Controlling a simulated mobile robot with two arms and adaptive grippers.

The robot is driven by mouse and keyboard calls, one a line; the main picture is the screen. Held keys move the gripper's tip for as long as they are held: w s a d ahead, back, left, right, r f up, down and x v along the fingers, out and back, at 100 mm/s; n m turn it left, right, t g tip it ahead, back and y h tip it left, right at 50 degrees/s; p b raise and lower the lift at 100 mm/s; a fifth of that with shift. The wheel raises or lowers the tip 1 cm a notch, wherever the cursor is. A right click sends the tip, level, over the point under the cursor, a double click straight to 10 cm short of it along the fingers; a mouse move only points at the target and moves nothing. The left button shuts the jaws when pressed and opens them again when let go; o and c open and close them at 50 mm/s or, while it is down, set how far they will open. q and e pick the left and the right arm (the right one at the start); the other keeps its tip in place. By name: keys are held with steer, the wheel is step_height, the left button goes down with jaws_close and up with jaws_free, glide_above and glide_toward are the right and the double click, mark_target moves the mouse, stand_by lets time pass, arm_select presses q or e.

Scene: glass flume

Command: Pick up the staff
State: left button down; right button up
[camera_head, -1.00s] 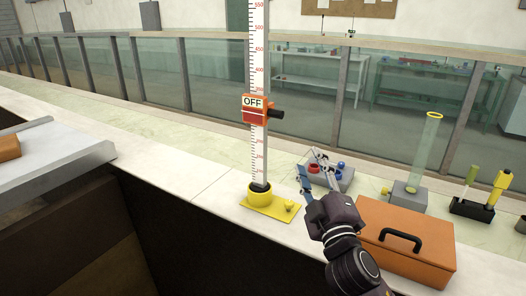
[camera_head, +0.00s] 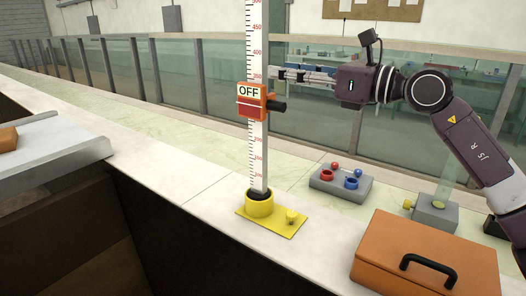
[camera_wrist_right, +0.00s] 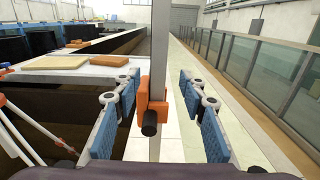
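The staff (camera_head: 257,150) is a tall white graduated rod with red numbers, standing upright in a yellow socket base (camera_head: 259,204). An orange-red slider (camera_head: 252,107) with an "OFF" label and black knob is on it. My right gripper (camera_head: 275,74) points left at the staff from its right side, just above the slider. In the right wrist view, its blue-padded fingers (camera_wrist_right: 158,92) are open, with the staff (camera_wrist_right: 160,45) and the slider (camera_wrist_right: 152,112) lined up between them. I see no finger touching the staff. My left gripper is out of view.
An orange case (camera_head: 385,262) and a grey block with red and blue knobs (camera_head: 341,183) stand on the ledge to the right. A grey block with a clear tube (camera_head: 436,212) is farther right. Glass panels (camera_head: 210,100) run behind.

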mark_target(266, 69)
steer(key=p+x, duration=0.3)
steer(key=x, duration=0.4)
steer(key=shift+a, duration=0.2)
steer(key=shift+w+a+f, duration=0.1)
steer(key=shift+w+a, duration=0.05)
steer(key=shift+a, duration=0.05)
jaws_close()
steer(key=shift+d, duration=0.1)
